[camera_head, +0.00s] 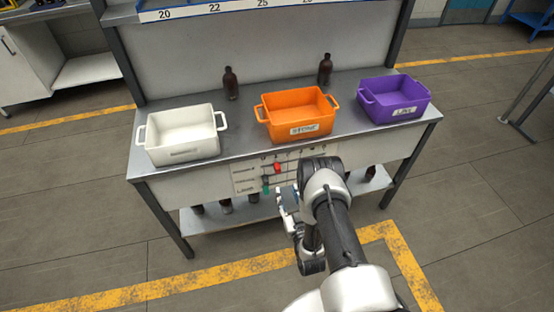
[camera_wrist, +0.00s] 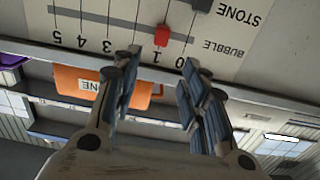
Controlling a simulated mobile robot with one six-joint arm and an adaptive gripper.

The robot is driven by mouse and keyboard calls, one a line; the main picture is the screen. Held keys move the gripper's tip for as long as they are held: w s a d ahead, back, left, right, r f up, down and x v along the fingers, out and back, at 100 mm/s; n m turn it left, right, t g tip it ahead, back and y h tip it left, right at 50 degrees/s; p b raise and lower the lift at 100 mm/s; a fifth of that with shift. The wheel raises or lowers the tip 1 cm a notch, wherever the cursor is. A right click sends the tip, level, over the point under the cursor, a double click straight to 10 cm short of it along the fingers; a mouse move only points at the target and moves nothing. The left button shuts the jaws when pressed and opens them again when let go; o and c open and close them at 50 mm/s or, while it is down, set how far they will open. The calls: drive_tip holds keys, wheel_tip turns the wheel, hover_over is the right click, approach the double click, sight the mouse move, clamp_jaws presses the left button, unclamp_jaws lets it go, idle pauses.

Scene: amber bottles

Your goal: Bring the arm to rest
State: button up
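My gripper (camera_head: 287,203) is in front of the white slider panel (camera_head: 247,181) on the bench's front. In the wrist view my gripper (camera_wrist: 161,72) has its two blue-grey fingers apart with nothing between them. A red slider knob (camera_wrist: 162,36) is just beyond the fingertips, near the mark 1 on a scale. It does not appear gripped. The red knob (camera_head: 277,168) also shows in the head view, above a green knob (camera_head: 265,185). My arm is stretched forward from the bottom of the head view and hides part of the panel.
On the bench top (camera_head: 236,140) stand a white bin (camera_head: 182,147), an orange bin (camera_head: 297,126) and a purple bin (camera_head: 396,111). Two amber bottles (camera_head: 231,83) (camera_head: 325,70) stand behind them. Several dark bottles are on the lower shelf (camera_head: 240,215). Floor before the bench is clear.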

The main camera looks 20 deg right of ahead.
drive_tip(key=shift+w, duration=0.1)
drive_tip(key=w+r+g, duration=0.1)
drive_tip(key=w+r, duration=0.2)
drive_tip(key=r, duration=0.1)
drive_tip(key=w+r+g, duration=0.1)
drive_tip(key=w+r, duration=0.3)
drive_tip(key=r, duration=0.1)
drive_tip(key=w+r+g, duration=0.1)
drive_tip(key=w+r, duration=0.3)
drive_tip(key=shift+d+r+n, duration=0.15)
drive_tip(key=shift+r+n, duration=0.15)
drive_tip(key=shift+n, duration=0.1)
drive_tip(key=s+a+r+g, duration=0.15)
drive_tip(key=s+r, duration=0.25)
drive_tip(key=r, duration=0.7)
drive_tip(key=s+r+g, duration=0.3)
drive_tip(key=s+r, duration=0.1)
drive_tip(key=r, duration=0.6)
drive_tip(key=s+a+r+g, duration=0.1)
drive_tip(key=s+r+g, duration=0.1)
drive_tip(key=s, duration=0.9)
drive_tip(key=s+a+r+g, duration=0.1)
drive_tip(key=s+r+g, duration=0.1)
drive_tip(key=s, duration=0.9)
drive_tip(key=s+a+r+g, duration=0.1)
drive_tip(key=s+r+g, duration=0.1)
drive_tip(key=s, duration=0.9)
drive_tip(key=shift+a+r+m, duration=0.4)
drive_tip(key=shift+r, duration=0.2)
